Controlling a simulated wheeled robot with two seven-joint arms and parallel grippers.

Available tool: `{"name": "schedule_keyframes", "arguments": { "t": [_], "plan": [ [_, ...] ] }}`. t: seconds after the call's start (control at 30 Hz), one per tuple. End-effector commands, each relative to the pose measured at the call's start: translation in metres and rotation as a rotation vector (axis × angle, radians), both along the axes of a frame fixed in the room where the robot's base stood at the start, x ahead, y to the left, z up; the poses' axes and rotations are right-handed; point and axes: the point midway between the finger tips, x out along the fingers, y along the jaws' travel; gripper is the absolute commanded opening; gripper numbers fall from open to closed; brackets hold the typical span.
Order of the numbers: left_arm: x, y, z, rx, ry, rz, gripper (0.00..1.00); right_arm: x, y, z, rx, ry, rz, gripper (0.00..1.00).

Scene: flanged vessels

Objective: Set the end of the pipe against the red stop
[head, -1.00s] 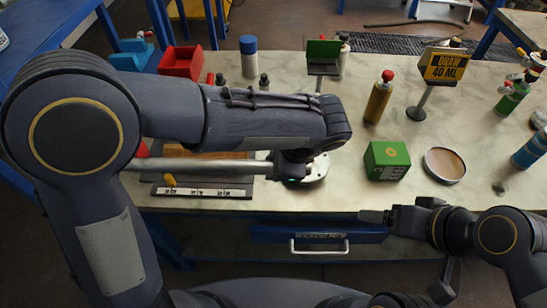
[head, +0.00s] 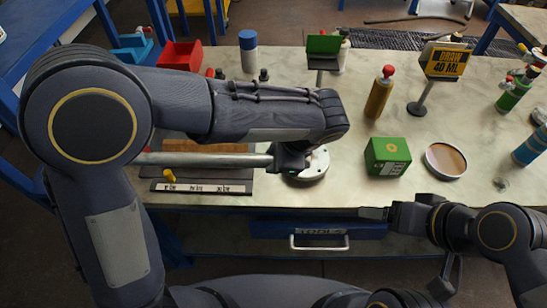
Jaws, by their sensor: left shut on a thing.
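The grey pipe (head: 215,160) lies level across the picture, above a dark board (head: 262,187). My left gripper (head: 284,160) is shut on the pipe near its right end; the wrist above covers most of the fingers. The pipe's left end runs behind my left arm and is hidden. The red stop cannot be made out now, and my arm covers the area at the board's left. My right gripper (head: 373,213) is at the table's front edge, away from the pipe; its finger gap cannot be seen.
A yellow peg (head: 169,175) and a marked white strip (head: 201,188) are at the board's front. A white round flange (head: 315,163) is right of the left gripper. A green box (head: 387,156), a round dish (head: 445,161) and an amber bottle (head: 378,97) stand farther right.

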Motion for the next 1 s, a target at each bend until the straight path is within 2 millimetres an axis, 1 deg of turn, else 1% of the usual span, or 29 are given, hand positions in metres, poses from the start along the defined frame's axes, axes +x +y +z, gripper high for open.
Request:
{"name": "schedule_keyframes", "arguments": {
  "t": [1.0],
  "plan": [
    [0.028, 0.001, -0.024, 0.003, -0.001, -0.001, 0.0, 0.0, 0.0, -0.01, 0.0, 0.0, 0.0, 0.78]
  ]
}}
